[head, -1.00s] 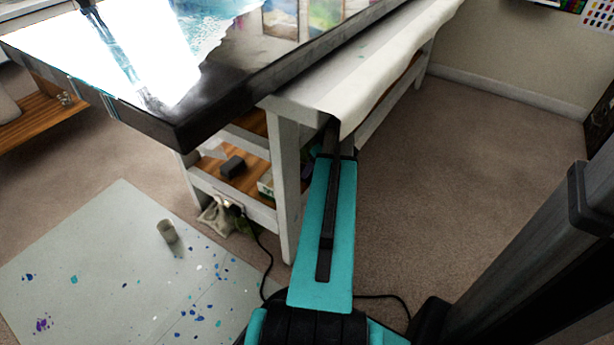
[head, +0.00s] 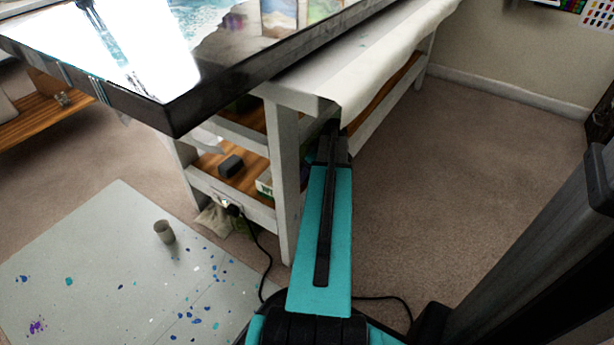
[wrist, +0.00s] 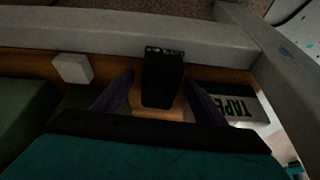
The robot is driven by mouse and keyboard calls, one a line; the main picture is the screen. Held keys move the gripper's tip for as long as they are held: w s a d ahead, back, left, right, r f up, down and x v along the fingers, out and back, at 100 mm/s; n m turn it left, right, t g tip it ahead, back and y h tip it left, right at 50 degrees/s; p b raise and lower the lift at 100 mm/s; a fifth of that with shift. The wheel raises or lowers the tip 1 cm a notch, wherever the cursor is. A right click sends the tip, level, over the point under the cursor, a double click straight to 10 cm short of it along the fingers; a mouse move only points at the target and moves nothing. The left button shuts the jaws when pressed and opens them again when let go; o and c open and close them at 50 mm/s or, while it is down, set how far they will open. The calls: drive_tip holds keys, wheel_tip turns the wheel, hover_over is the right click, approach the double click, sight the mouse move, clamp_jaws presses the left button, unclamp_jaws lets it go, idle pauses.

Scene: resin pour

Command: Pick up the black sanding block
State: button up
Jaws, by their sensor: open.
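The black sanding block (head: 230,165) sits on the wooden shelf (head: 207,163) under the table, near its left end in the head view. In the wrist view the black block (wrist: 162,80) stands out dark against the wood, with a pale speckled edge at its top. My gripper (wrist: 158,78) is open, with one finger on each side of the block in the picture. I cannot tell whether either finger touches it. In the head view my arm reaches in under the table, and the gripper itself is hidden.
A box marked TAPE (wrist: 228,106) lies right of the block, and a small white block (wrist: 72,68) lies left. A pale shelf rail (wrist: 100,32) and table leg (head: 283,185) bound the space. A cup (head: 164,231) stands on the spattered floor sheet (head: 100,270).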

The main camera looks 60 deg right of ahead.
idle(0.5)
drive_tip(key=c, duration=1.1)
drive_tip(key=shift+w+r+p, duration=0.1)
drive_tip(key=shift+r+p, duration=0.15)
drive_tip(key=shift+p, duration=0.15)
drive_tip(key=shift+c, duration=0.2)
